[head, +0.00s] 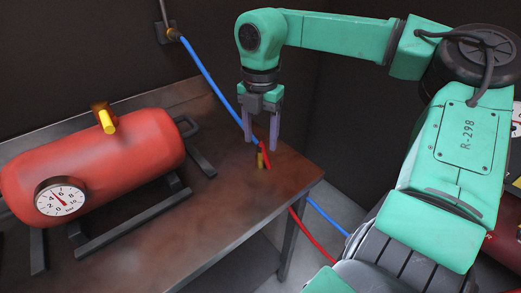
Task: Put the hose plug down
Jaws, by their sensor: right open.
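The hose plug (260,160) is a small brass-coloured piece near the right corner of the brown table (230,215). It appears upright on the table top, with a short red length (266,157) beside or joined to it. My right gripper (260,144) points down just above the plug, its two grey fingers apart. The fingertips end around or slightly above the plug's top; whether they touch it I cannot tell. My left gripper is not in view.
A red tank (125,150) with a gauge (61,198) and yellow-handled valve (107,121) stands left on the table. A blue hose (205,75) runs from a wall fitting behind my gripper. A red hose (314,235) hangs past the table edge. The table's front is clear.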

